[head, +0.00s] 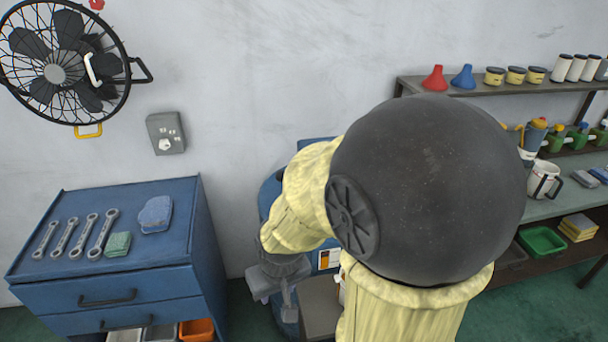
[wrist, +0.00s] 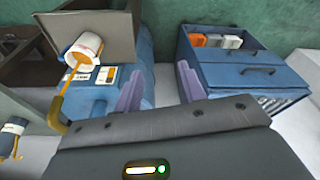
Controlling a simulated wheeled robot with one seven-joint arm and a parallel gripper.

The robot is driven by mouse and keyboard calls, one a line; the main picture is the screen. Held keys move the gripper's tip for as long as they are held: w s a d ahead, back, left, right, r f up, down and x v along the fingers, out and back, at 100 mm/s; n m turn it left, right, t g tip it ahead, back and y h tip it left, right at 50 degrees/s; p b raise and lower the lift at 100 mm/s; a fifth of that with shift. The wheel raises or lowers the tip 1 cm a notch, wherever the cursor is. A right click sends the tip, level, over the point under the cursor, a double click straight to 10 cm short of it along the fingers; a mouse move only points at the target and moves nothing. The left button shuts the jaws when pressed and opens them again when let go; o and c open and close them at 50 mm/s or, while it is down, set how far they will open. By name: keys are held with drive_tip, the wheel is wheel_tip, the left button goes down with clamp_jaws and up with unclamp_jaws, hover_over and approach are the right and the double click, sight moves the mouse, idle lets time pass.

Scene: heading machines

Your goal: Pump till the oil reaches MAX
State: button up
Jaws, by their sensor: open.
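A blue machine (head: 268,195) stands behind my arm in the head view, mostly hidden by it. In the wrist view its blue body (wrist: 137,62) carries small white, orange and dark panels (wrist: 92,76); one also shows in the head view (head: 328,258). I cannot read an oil level or a MAX mark. A white can-like part (wrist: 84,48) with an orange handle or lever (wrist: 62,103) is beside the panels. My gripper (wrist: 160,88) is open, its two purple-grey fingers apart with nothing seen between them. It also shows low in the head view (head: 287,297).
A blue drawer cabinet (head: 130,282) with wrenches (head: 75,234) and cloths on top stands left. A shelf bench (head: 565,207) with bottles, tins and a mug stands right. A fan (head: 62,65) and a grey switch box (head: 167,133) are on the wall.

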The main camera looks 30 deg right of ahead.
drive_tip(key=w+a+m+t+h+b, duration=0.1)
drive_tip(key=w+m+t+h+b, duration=0.2)
drive_tip(key=w+m+t, duration=0.95)
drive_tip(key=w+d+r+m+g+h+b, duration=0.1)
drive_tip(key=w+d+m+g+h, duration=0.1)
drive_tip(key=m+h, duration=0.5)
drive_tip(key=w+d+r+m+g+h+b, duration=0.2)
drive_tip(key=m+h, duration=0.5)
drive_tip(key=m, duration=0.5)
drive_tip(key=shift+w+d+m+g, duration=0.35)
drive_tip(key=shift+w+d+g, duration=0.2)
drive_tip(key=shift+w+g, duration=0.35)
drive_tip(key=p+x, duration=0.4)
drive_tip(key=x, duration=1.3)
drive_tip(key=shift+w+d+p, duration=0.15)
drive_tip(key=shift+d+p, duration=0.05)
drive_tip(key=shift+p, duration=0.2)
